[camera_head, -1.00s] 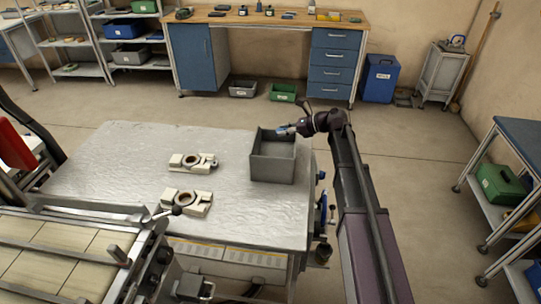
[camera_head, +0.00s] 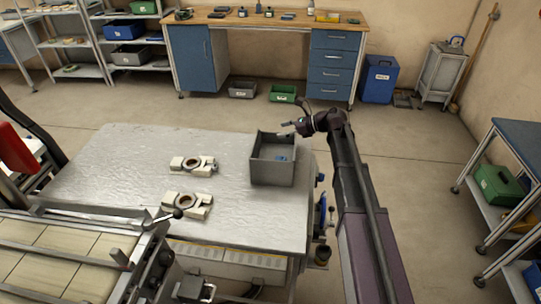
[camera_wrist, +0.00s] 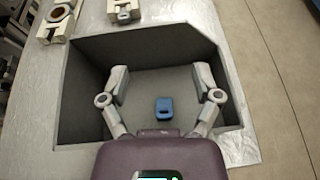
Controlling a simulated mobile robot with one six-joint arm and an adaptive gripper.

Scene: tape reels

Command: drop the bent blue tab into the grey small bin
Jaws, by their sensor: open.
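The blue tab (camera_wrist: 164,107) lies on the floor of the grey small bin (camera_wrist: 88,95), seen between my fingers in the wrist view. In the head view the tab (camera_head: 282,158) is a small blue patch inside the bin (camera_head: 272,174), which stands at the right end of the metal table. My gripper (camera_wrist: 162,82) is open and empty, above the bin with its fingers spread. In the head view my gripper (camera_head: 290,129) is over the bin's far right rim. The bend in the tab is too small to make out.
Two pale fixtures with round rings, a farther one (camera_head: 193,164) and a nearer one (camera_head: 187,205), sit left of the bin on the metal table (camera_head: 120,160). The tabletop between them and the bin is clear. A conveyor (camera_head: 60,250) is at the front left.

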